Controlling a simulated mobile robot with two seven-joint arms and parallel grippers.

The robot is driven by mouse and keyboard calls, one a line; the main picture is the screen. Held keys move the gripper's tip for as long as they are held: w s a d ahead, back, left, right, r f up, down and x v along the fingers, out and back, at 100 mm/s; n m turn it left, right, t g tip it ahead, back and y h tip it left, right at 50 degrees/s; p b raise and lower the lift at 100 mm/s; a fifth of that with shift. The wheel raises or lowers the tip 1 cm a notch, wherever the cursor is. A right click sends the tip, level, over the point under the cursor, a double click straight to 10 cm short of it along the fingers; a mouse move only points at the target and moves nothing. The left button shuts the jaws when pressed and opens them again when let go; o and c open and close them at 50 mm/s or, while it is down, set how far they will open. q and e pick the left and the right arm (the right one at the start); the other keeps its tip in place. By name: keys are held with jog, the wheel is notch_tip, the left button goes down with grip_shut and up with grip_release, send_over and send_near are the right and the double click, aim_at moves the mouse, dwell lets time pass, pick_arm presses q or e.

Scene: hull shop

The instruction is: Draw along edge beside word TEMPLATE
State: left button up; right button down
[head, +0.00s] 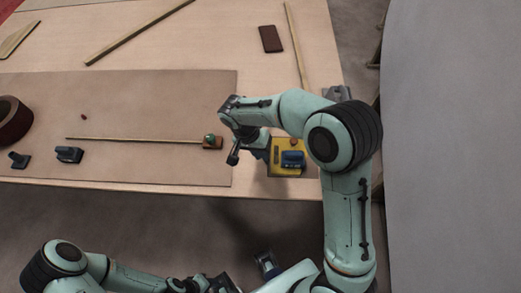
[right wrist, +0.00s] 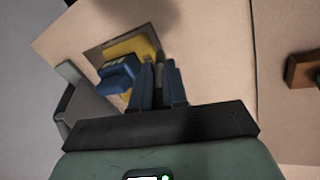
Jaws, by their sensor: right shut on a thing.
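My right gripper (head: 259,153) is over the right part of the table, at the left side of a yellow piece (head: 275,170) with a blue block (head: 293,159) on it. In the right wrist view my right gripper (right wrist: 159,70) has its blue fingers close together. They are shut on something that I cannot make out. The yellow piece (right wrist: 143,45) and the blue block (right wrist: 119,72) show just beyond the fingers. I cannot read the word TEMPLATE anywhere. My left arm is low at the left, its fingers not clear.
A large brown sheet (head: 150,95) covers the left of the table. Battens (head: 140,30) lie behind. A pale surface (head: 450,150) stands right.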

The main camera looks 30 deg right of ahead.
pick_arm(q)
jog(key=shift+s+f, duration=0.1)
jog(key=shift+f, duration=0.15)
pick_arm(e)
jog(key=shift+s+a, duration=0.25)
jog(key=shift+s, duration=0.2)
pick_arm(q)
jog(key=shift+f, duration=0.1)
jog(key=shift+f+b, duration=0.15)
jog(key=shift+b, duration=0.25)
pick_arm(e)
jog(key=shift+s+a, duration=0.2)
jog(key=shift+s, duration=0.2)
pick_arm(q)
jog(key=w+r+p, duration=0.4)
jog(key=r+p, duration=0.3)
jog(key=r, duration=0.2)
jog(key=shift+w+t+p, duration=0.3)
jog(key=shift+w, duration=0.1)
pick_arm(e)
notch_tip(320, 180, up, 13)
pick_arm(q)
jog(key=shift+s, duration=0.1)
